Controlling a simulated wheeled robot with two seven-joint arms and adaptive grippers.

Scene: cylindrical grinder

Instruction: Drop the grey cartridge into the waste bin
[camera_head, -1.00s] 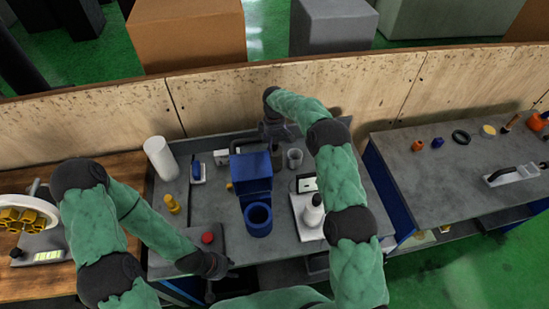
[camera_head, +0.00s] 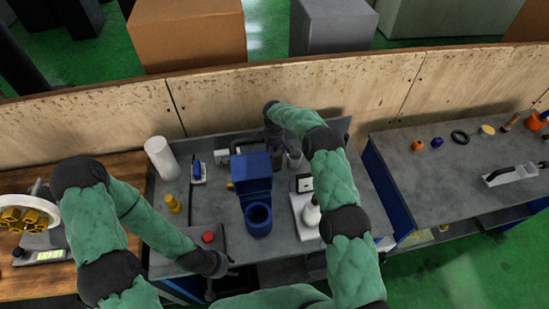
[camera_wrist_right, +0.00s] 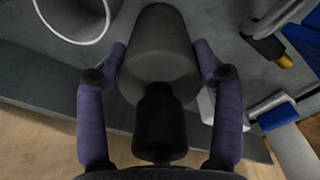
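The grey cartridge (camera_wrist_right: 158,60) appears as a dark grey, rounded body with a black neck in the right wrist view. It stands on the grey table in the head view (camera_head: 277,158), partly hidden by my right gripper. My right gripper (camera_wrist_right: 161,52) has its purple fingers spread on either side of the cartridge. I see no clear grip on it. It also shows in the head view (camera_head: 274,143). My left gripper (camera_head: 222,268) is low at the table's front edge.
A grey cup (camera_head: 295,158) with a pale rim stands just right of the cartridge. A white cylinder (camera_head: 160,157) and a red button (camera_head: 208,237) are on the left. A wooden wall (camera_head: 300,88) closes the back.

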